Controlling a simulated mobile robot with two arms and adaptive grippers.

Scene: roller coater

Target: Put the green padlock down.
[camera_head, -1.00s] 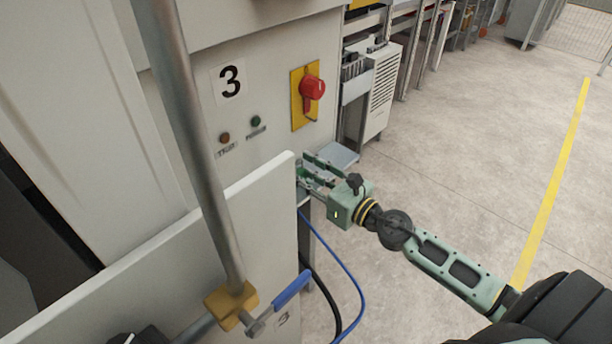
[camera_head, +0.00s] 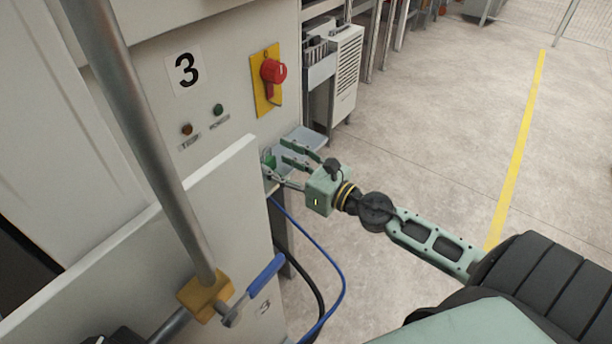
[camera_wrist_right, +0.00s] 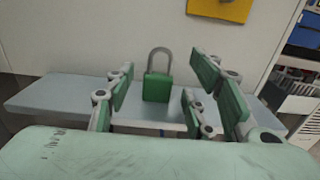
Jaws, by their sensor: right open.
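The green padlock (camera_wrist_right: 157,88) stands upright on a light grey shelf (camera_wrist_right: 60,95) in the right wrist view, its grey shackle pointing up. In the head view the padlock (camera_head: 269,162) shows small at the left end of the shelf (camera_head: 308,138), partly hidden by the white panel. My right gripper (camera_head: 283,165) is open beside the padlock. In the right wrist view its fingers (camera_wrist_right: 168,92) are spread to either side of the padlock, with clear gaps, and the padlock appears apart from them.
A red rotary switch (camera_head: 272,72) on a yellow plate sits on the cabinet above the shelf. A white panel (camera_head: 150,230) and a grey pole (camera_head: 140,130) stand at the left. A blue-handled valve (camera_head: 264,277) and hoses are below. Open floor lies to the right.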

